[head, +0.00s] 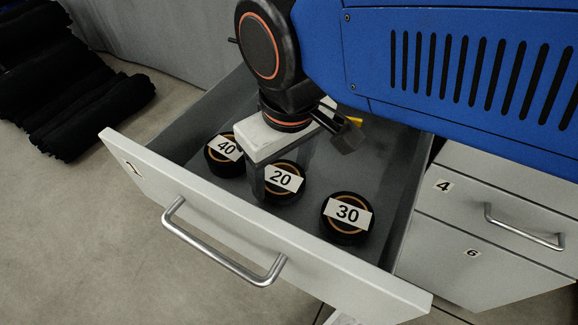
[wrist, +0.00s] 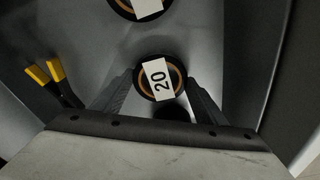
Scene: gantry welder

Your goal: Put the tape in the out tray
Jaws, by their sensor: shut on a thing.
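Three black tape rolls with orange-brown rings and white number labels stand in an open grey drawer (head: 350,283) in the head view. They are tape 40 (head: 225,155), tape 20 (head: 285,179) and tape 30 (head: 347,216). My gripper (head: 264,187) reaches down into the drawer and is shut on tape 20. In the wrist view the fingers (wrist: 160,86) press on both sides of tape 20 (wrist: 158,79). I cannot tell whether the tape is clear of the drawer floor. The out tray does not show.
The drawer walls surround my gripper, with a metal handle (head: 225,247) in front. Closed drawers 4 (head: 465,200) and 6 (head: 485,265) are at the right. Yellow-tipped black items (wrist: 50,78) lie beside the gripper. Black bundles (head: 75,90) lie on the floor at left.

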